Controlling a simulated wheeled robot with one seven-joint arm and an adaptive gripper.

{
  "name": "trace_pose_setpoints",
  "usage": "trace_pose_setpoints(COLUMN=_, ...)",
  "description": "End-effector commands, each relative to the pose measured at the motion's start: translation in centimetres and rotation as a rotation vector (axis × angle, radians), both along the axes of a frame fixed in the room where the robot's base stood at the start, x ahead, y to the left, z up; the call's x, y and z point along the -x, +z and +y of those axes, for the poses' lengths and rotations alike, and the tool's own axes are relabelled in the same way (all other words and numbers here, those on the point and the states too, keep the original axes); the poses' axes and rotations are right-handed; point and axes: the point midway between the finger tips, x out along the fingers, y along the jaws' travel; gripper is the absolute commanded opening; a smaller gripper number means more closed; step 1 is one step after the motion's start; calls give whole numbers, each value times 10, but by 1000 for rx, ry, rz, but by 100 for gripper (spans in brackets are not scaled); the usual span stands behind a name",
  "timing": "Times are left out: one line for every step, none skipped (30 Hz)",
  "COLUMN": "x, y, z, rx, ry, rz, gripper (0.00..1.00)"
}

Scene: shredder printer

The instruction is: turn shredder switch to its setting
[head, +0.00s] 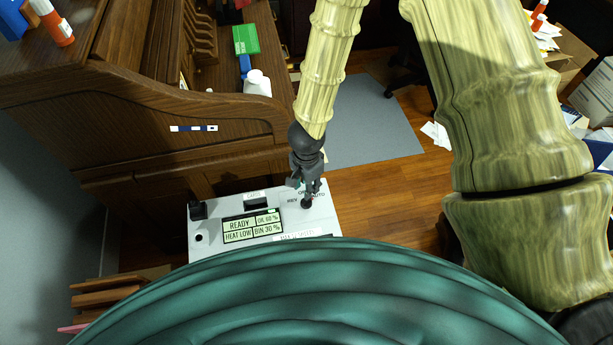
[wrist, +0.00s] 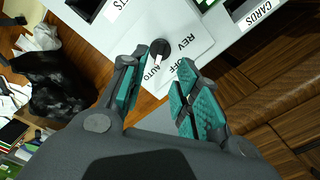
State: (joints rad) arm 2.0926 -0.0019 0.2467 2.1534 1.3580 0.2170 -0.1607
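The shredder (head: 210,245) is a white box with a lit display (head: 252,226) reading READY, HEAT LOW, OK 60 %, BIN 30 %. Its switch is a round black knob (wrist: 160,48) with a white pointer line, marked AUTO, OFF and REV. In the wrist view the pointer lies toward AUTO. The knob also shows in the head view (head: 307,204). My gripper (head: 307,188) is just above the knob. In the wrist view its teal-padded fingers (wrist: 163,59) are apart, with the knob just beyond and between the tips. Whether they touch it I cannot tell.
A wooden roll-top desk (head: 130,110) stands behind and left of the shredder. Other black parts (head: 198,210) and a CARDS slot (head: 256,204) are on the shredder top. A grey mat (head: 375,125) lies on open floor. Boxes and papers (head: 590,95) are at far right.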

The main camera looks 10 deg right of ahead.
Motion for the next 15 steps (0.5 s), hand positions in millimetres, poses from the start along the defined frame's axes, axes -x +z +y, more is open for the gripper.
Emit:
trace_pose_setpoints(x=0, y=7, z=0, rx=2, ry=1, rz=-2, gripper=31)
trace_pose_setpoints(x=-1, y=10, z=0, rx=3, ry=1, rz=-4, gripper=31)
trace_pose_setpoints(x=0, y=14, z=-1, rx=2, ry=-1, rz=-2, gripper=31)
trace_pose_setpoints(x=0, y=16, z=-1, rx=2, ry=0, rz=-1, gripper=31)
trace_pose_setpoints(x=0, y=19, z=-1, rx=3, ry=0, rz=-1, gripper=31)
trace_pose_setpoints(x=0, y=22, z=-1, rx=4, ry=0, rz=0, gripper=31)
trace_pose_setpoints(x=0, y=24, z=-1, rx=3, ry=1, rz=1, gripper=31)
trace_pose_setpoints(x=0, y=26, z=0, rx=2, ry=1, rz=1, gripper=31)
trace_pose_setpoints(x=0, y=29, z=0, rx=2, ry=0, rz=1, gripper=31)
trace_pose_setpoints(x=0, y=31, z=0, rx=1, ry=0, rz=0, gripper=31)
trace_pose_setpoints(x=0, y=33, z=-1, rx=1, ry=-1, rz=0, gripper=31)
trace_pose_setpoints(x=0, y=34, z=-1, rx=1, ry=0, rz=0, gripper=31)
trace_pose_setpoints(x=0, y=35, z=-1, rx=1, ry=-1, rz=0, gripper=31)
trace_pose_setpoints(x=0, y=36, z=0, rx=1, ry=-1, rz=0, gripper=31)
trace_pose_setpoints(x=0, y=37, z=0, rx=0, ry=0, rz=0, gripper=31)
